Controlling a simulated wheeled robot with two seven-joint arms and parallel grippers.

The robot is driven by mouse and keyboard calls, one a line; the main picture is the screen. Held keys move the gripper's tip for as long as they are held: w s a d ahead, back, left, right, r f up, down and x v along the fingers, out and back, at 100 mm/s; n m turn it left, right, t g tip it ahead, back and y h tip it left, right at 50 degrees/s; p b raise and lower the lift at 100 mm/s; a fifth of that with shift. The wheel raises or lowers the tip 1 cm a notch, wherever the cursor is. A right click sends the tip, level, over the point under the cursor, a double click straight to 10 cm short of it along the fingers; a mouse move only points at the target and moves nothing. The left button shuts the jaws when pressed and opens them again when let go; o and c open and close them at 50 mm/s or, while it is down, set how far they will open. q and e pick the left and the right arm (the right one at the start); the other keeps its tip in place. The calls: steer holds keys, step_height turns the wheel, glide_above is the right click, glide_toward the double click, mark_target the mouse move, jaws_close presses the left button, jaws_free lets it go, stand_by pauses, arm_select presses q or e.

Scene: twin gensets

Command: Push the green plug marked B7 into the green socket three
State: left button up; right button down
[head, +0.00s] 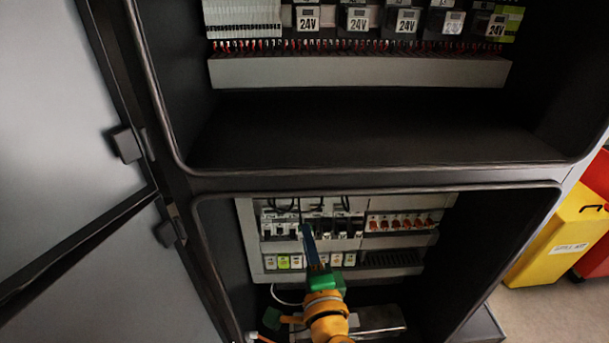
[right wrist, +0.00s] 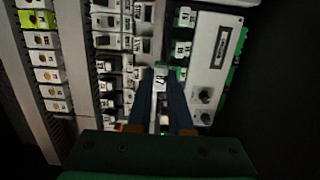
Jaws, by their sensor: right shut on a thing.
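My right gripper (head: 307,232) reaches up into the lower cabinet bay in the head view, its blue fingers in front of the rows of modules. In the right wrist view my right gripper (right wrist: 161,72) is shut on a small plug (right wrist: 161,80) with a white label; a 7 reads on it, the letter is unclear. A little green shows at its far end. Just beyond and to the right is a column of green sockets (right wrist: 183,48) with white number tags, too small to read surely. I cannot tell whether the plug touches a socket.
A grey panel with two knobs (right wrist: 222,65) stands beside the sockets. Breaker rows (right wrist: 105,60) and labelled modules (right wrist: 45,58) lie to the left. The bay's frame (head: 380,188) surrounds the work. A yellow bin (head: 556,245) stands outside at the right.

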steer(key=shift+d+r, duration=1.65)
steer(key=shift+r, duration=0.15)
steer(key=shift+w+a, duration=0.1)
steer(key=shift+w, duration=3.35)
steer(key=shift+w, duration=0.1)
steer(key=shift+w, duration=0.35)
steer(key=shift+w, duration=0.95)
steer(key=c, duration=0.7)
jaws_free()
steer(key=shift+c, duration=0.2)
